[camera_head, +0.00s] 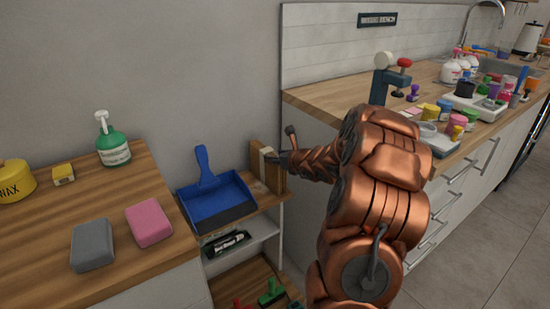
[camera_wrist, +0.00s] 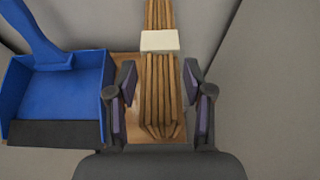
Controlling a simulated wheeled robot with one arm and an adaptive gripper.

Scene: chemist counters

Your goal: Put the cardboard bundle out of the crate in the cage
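The cardboard bundle (camera_head: 265,168) stands upright on a small wooden shelf against the wall, just right of a blue dustpan. In the wrist view the bundle (camera_wrist: 160,90) shows as several brown sheets with a white band around them. My gripper (camera_head: 282,160) reaches it from the right in the head view. In the wrist view my gripper (camera_wrist: 160,105) has its two purple-padded fingers apart, one on each side of the bundle, with gaps between pads and sheets. I cannot make out a crate or a cage in either view.
The blue dustpan (camera_head: 215,195) is close beside my left finger in the wrist view (camera_wrist: 60,85). The left counter holds a grey sponge (camera_head: 93,245), a pink sponge (camera_head: 149,223) and a green spray bottle (camera_head: 113,142). A crowded counter stands right, behind my arm.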

